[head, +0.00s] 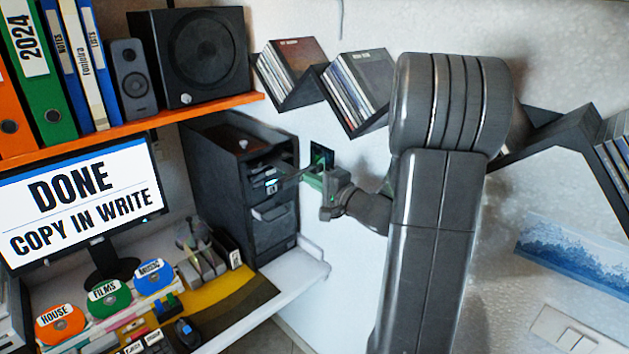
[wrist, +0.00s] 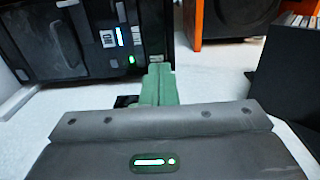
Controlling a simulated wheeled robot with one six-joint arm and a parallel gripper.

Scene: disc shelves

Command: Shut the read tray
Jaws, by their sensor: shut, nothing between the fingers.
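The black disc tower (head: 215,165) stands on the white desk at the left; its front faces right, towards my gripper. A thin dark tray-like piece (head: 288,178) juts from its upper front, by a small lit panel; I cannot tell for sure whether it is the read tray. A lower drive front (head: 272,212) sits below. My gripper (head: 310,180) has green fingers, shut and empty, close to the tower's front. In the wrist view the shut fingers (wrist: 158,75) point at the tower front (wrist: 85,45), beside lit marks. Whether they touch anything is unclear.
The monitor (head: 82,205) reads "DONE COPY IN WRITE". Labelled discs, House (head: 60,325), Films (head: 108,300) and Music (head: 153,276), stand on the desk. A speaker (head: 203,55) sits on the orange shelf (head: 190,108). Zigzag wall shelves (head: 350,118) hold cases above my gripper.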

